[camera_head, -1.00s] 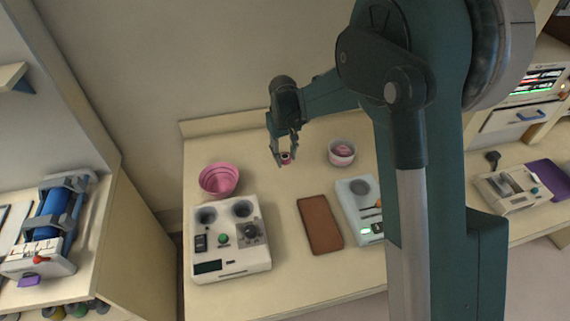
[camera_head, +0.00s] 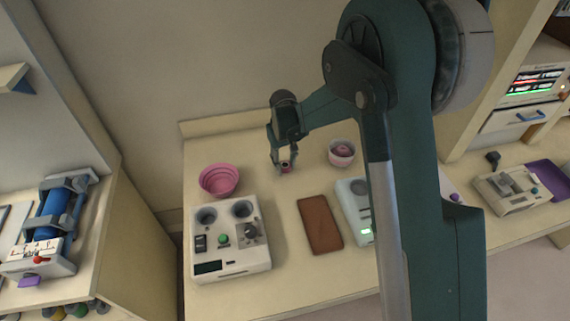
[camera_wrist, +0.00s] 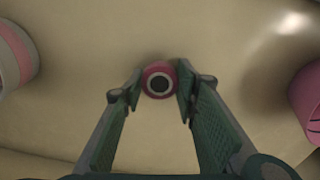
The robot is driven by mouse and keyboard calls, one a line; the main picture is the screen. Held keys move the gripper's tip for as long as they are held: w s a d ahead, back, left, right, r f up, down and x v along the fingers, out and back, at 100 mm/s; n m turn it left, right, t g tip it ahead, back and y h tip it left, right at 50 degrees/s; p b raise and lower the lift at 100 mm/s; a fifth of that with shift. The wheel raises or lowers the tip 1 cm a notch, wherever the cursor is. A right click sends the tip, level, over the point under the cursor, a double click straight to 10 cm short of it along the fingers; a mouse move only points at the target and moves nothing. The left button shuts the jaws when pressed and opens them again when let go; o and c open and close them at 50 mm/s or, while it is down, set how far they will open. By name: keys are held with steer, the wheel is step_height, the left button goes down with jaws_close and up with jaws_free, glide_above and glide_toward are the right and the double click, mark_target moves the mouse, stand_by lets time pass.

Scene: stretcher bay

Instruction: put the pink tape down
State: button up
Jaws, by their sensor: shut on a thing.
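The pink tape (camera_wrist: 159,66) is a small roll with a pale ring and a dark hole, seen end-on between my fingertips in the wrist view. In the head view the tape (camera_head: 285,168) shows small at the tips of my gripper (camera_head: 284,163). My gripper also shows in the wrist view (camera_wrist: 158,82), its fingers closed on the tape's sides. The tape is close above the bare back part of the bench (camera_head: 270,185); I cannot tell whether it touches the surface.
A pink bowl (camera_head: 219,180) stands to the left and a white-and-pink bowl (camera_head: 341,153) to the right. In front are a white device (camera_head: 230,262) with knobs, a brown pad (camera_head: 319,224) and a pale scale-like device (camera_head: 354,215). The wall rises behind the bench.

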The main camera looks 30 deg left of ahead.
mark_target(285, 165)
steer(key=shift+f, duration=0.1)
steer(key=o, duration=0.3)
steer(key=shift+f, duration=0.1)
steer(key=o, duration=0.5)
steer(key=shift+c, duration=0.2)
steer(key=shift+r, duration=0.2)
step_height(285, 165, up, 12)
steer(key=shift+s+a, duration=0.1)
stand_by(0.7)
stand_by(0.4)
